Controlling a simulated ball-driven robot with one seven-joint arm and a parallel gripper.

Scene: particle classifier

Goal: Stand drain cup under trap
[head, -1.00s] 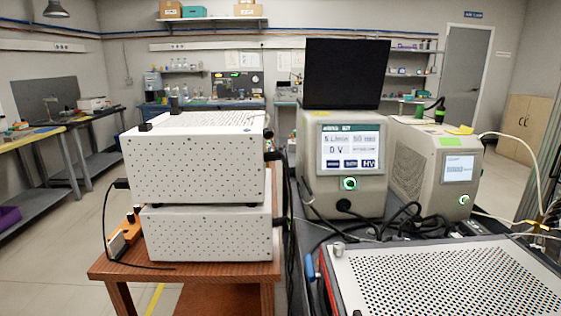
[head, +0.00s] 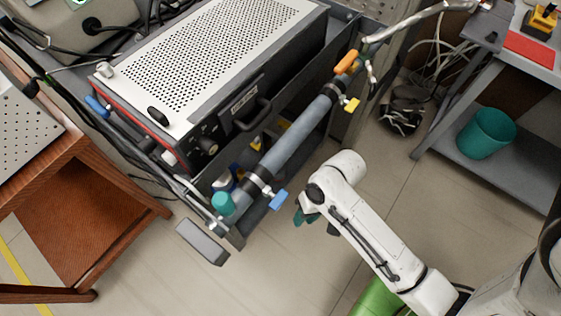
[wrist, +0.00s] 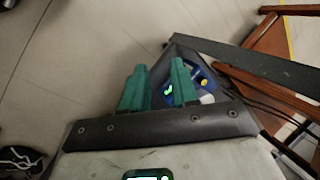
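My gripper (head: 318,221) hangs over the floor, right of the bench's front edge. Its two teal fingers (wrist: 158,90) are apart in the wrist view, with nothing seen between them. A blue-grey tube (head: 290,140) with coloured valve handles runs along the bench front. A small teal cylinder (head: 222,203) is by its lower left end; I cannot tell whether it is the drain cup or part of the trap. In the wrist view a blue object (wrist: 203,78) with a yellow spot lies beyond the right finger, partly hidden. No drain cup can be picked out for sure.
A perforated instrument (head: 215,50) stands on the bench behind the tube. A grey block (head: 202,242) juts at the bench corner. A wooden cart (head: 85,195) is at left. A teal bin (head: 486,133) stands on a low shelf at right.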

